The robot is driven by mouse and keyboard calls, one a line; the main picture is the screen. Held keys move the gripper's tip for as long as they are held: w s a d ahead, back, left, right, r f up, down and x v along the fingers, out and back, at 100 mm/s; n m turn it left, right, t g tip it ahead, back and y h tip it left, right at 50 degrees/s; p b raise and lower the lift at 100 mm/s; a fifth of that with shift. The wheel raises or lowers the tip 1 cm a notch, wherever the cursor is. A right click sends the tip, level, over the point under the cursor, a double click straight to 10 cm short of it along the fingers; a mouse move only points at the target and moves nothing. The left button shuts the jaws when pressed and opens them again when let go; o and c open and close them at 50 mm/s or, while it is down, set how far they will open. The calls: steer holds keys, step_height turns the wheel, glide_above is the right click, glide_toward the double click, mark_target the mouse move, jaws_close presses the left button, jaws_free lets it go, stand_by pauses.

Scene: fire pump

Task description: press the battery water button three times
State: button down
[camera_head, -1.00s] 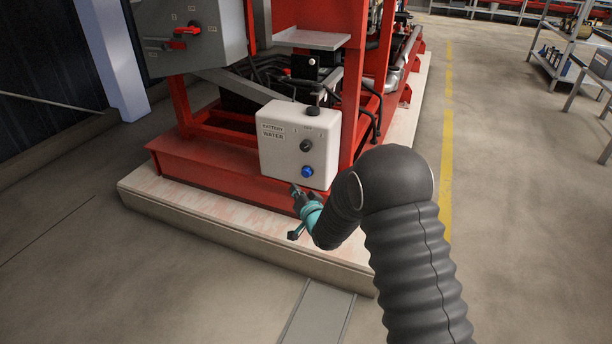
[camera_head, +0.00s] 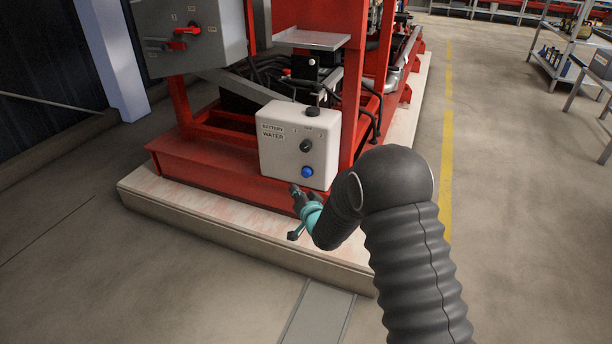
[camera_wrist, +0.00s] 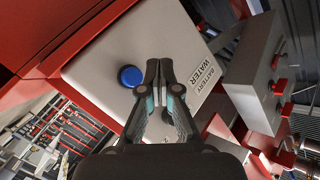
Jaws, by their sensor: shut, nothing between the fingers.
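The white box (camera_head: 283,163) labelled "BATTERY WATER" is fixed to the red pump frame. The blue round button (camera_head: 307,172) is low on its front, below a black knob (camera_head: 306,146). In the wrist view the blue button (camera_wrist: 130,76) lies just left of the fingertips, with the box face (camera_wrist: 100,60) behind. My gripper (camera_head: 294,189) is near the box's lower edge, below and left of the button in the head view. In the wrist view my gripper (camera_wrist: 159,66) has its fingertips together with nothing between them. I cannot tell whether they touch the box.
A grey control cabinet (camera_head: 195,38) with a red handle (camera_head: 187,31) hangs at the upper left. The red base (camera_head: 190,172) sits on a pale plinth (camera_head: 235,222). The floor at right is open up to a shelf (camera_head: 560,60).

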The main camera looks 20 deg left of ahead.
stand_by(0.5)
steer(key=d+r+h, duration=0.4)
steer(key=d+r, duration=0.6)
steer(key=d, duration=0.1)
steer(key=s+d+r+h, duration=0.1)
steer(key=s+d+r, duration=0.15)
steer(key=d, duration=0.25)
steer(key=s+d+r+g+h, duration=0.1)
steer(key=s+d+r, duration=0.15)
steer(key=d, duration=0.25)
steer(key=s+d+r+h, duration=0.1)
steer(key=s+d+r, duration=0.1)
steer(key=d+r, duration=0.25)
steer(key=s+d+r+m+g+h, duration=0.1)
steer(key=s+d+r+g+h, duration=0.2)
steer(key=s+d, duration=1.15)
steer(key=s+d+f+g, duration=0.2)
steer(key=s+d, duration=0.1)
steer(key=s, duration=1.4)
steer(key=shift+f+g+h, duration=0.15)
steer(key=shift+g+h, duration=0.25)
steer(key=shift+a, duration=0.1)
